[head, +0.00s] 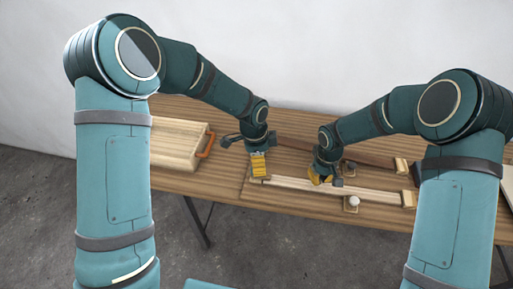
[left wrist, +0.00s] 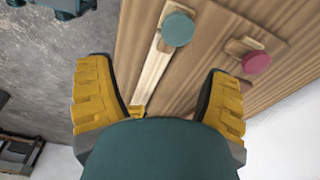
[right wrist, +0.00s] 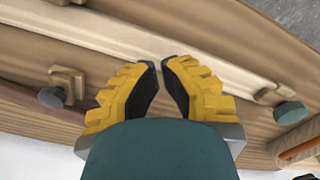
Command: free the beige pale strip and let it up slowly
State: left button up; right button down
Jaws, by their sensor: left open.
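The pale strip (head: 375,194) lies along the front of the wooden table, its right end at a small block (head: 409,199). A white knob (head: 353,201) on a small block sits at its front edge. My left gripper (head: 258,172) is over the strip's left end; in the left wrist view (left wrist: 160,105) its fingers are wide apart, with the strip (left wrist: 152,75) between and beyond them and a teal knob (left wrist: 178,29) overlapping it. My right gripper (head: 320,180) is at the strip's middle; in the right wrist view (right wrist: 160,64) its fingertips nearly meet before the strip (right wrist: 115,38). Contact is unclear.
A wooden box (head: 178,143) with an orange handle stands left of my left gripper. A darker strip (head: 375,160) lies behind, with a grey knob (head: 349,168) nearby. A pink knob (left wrist: 257,63) shows in the left wrist view. The table's front edge is close to the pale strip.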

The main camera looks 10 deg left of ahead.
pick_arm(q)
jog(key=f, duration=0.3)
jog(key=w+a+f+m+y, duration=0.1)
jog(key=f, duration=0.2)
jog(key=f+m, duration=0.1)
jog(key=f, duration=0.2)
jog(key=shift+w+a+f, duration=0.15)
jog(key=shift+w, duration=0.2)
jog(key=c, duration=1.3)
pick_arm(e)
jog(key=shift+f, duration=0.3)
jog(key=shift+f, duration=0.45)
jog(key=shift+f, duration=0.4)
jog(key=shift+f, duration=0.35)
